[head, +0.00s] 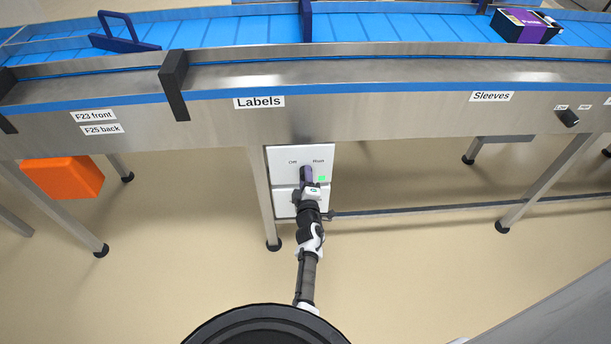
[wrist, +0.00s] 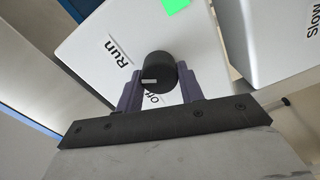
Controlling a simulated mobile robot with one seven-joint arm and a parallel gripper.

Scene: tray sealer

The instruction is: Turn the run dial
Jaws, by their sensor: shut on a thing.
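The run dial is a round black knob (wrist: 158,66) on a white panel that also shows in the head view (head: 285,157) under the steel conveyor rail. In the wrist view, the label "Run" (wrist: 117,52) is left of the knob and "Off" (wrist: 153,99) is below it. A short pale mark shows on the knob's lower left face; which label it points at is unclear. My gripper (wrist: 159,84) has its purple fingers on either side of the knob and is shut on it. In the head view, my gripper (head: 307,176) hides the knob.
A green square (head: 322,179) is beside my gripper. A second white box (wrist: 265,40) labelled "Slow" adjoins the panel. Table legs (head: 262,200) stand close by. An orange box (head: 63,177) is at left. A small black knob (head: 568,118) is on the rail at right.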

